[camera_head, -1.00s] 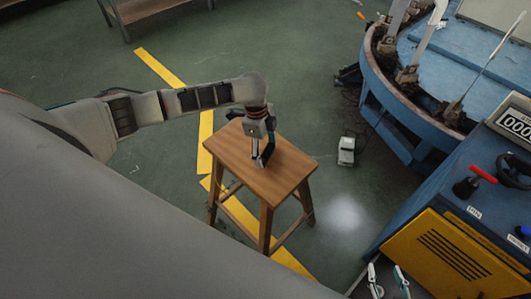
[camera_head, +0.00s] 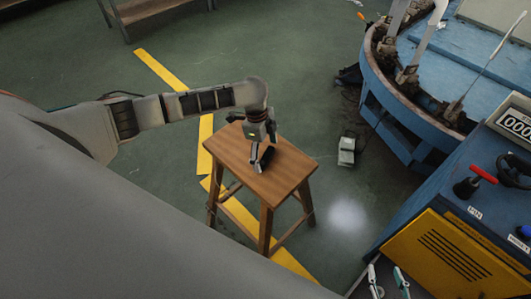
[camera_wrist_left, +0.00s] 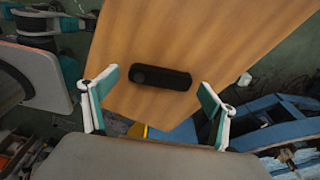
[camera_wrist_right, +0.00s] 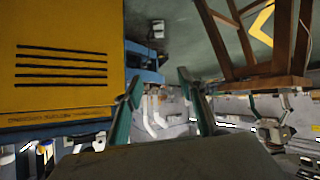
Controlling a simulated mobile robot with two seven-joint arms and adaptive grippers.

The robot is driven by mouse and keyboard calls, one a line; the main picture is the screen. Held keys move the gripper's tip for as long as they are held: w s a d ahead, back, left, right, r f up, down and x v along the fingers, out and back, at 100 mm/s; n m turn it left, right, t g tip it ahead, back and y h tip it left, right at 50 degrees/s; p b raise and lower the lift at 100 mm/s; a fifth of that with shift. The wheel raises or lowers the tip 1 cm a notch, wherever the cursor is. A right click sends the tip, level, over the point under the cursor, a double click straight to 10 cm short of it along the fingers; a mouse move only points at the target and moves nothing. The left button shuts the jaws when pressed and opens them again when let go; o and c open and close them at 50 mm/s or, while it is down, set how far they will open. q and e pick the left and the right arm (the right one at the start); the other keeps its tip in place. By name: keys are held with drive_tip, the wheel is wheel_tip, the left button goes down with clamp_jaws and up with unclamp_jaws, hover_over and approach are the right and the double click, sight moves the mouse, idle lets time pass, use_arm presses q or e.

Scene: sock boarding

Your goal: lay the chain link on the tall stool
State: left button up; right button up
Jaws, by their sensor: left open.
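The chain link (camera_wrist_left: 160,77) is a dark, rounded bar lying flat on the wooden top of the tall stool (camera_head: 285,178). In the left wrist view it lies between the spread fingers of my left gripper (camera_wrist_left: 157,82), apart from both, on the bare wood of the stool top (camera_wrist_left: 225,30). In the head view my left gripper (camera_head: 262,160) is just above the middle of the stool top, and its fingers partly hide the link. My right gripper (camera_wrist_right: 159,77) is open and empty, low at the bottom of the head view, away from the stool.
A blue and yellow control cabinet (camera_head: 440,250) stands at the right. A round blue machine (camera_head: 395,110) is behind it. A small pale box (camera_head: 346,152) lies on the green floor right of the stool. A yellow floor line (camera_head: 160,68) passes under the stool.

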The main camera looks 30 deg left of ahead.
use_arm(q)
wheel_tip(320, 180, up, 12)
drive_tip(key=a+p, duration=0.1)
drive_tip(key=p, duration=0.1)
drive_tip(key=shift+a, duration=0.4)
use_arm(e)
drive_tip(key=shift+s+d+r+h, duration=0.2)
drive_tip(key=shift+d+r+h, duration=0.15)
drive_tip(key=shift+d, duration=0.25)
use_arm(q)
drive_tip(key=shift+s, duration=0.1)
use_arm(e)
drive_tip(key=shift+a, duration=0.15)
